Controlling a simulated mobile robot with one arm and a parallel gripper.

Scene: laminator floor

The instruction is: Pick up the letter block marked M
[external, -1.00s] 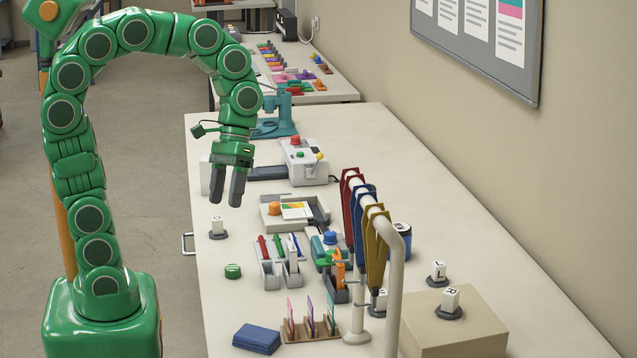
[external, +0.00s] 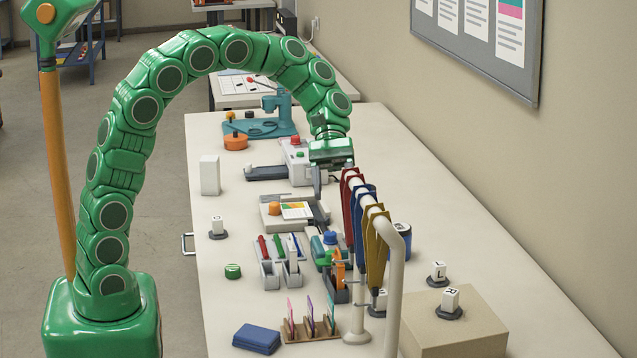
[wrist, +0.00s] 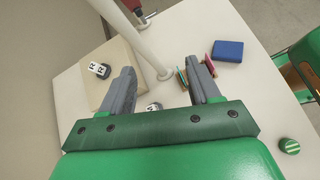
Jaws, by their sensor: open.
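No letter M can be read clearly. One white letter block (external: 381,300) on a dark base stands partly hidden behind the hanging straps. A block at the left edge (external: 217,226) has a mark too small to read; another (external: 438,270) stands behind the beige box. The block marked R (external: 450,299) is on that box and shows in the wrist view (wrist: 98,68). My gripper (external: 319,184) is open and empty above the bench, left of the straps. In the wrist view, its spread fingers (wrist: 162,70) have a partly hidden block (wrist: 154,106) visible between them.
A pale post (external: 394,290) with hanging coloured straps (external: 372,240) stands just right of my gripper. The beige box (external: 455,330), card stand (external: 311,331), pen holder (external: 283,268) and blue pad (external: 257,338) crowd the near bench. The bench's right side is mostly clear.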

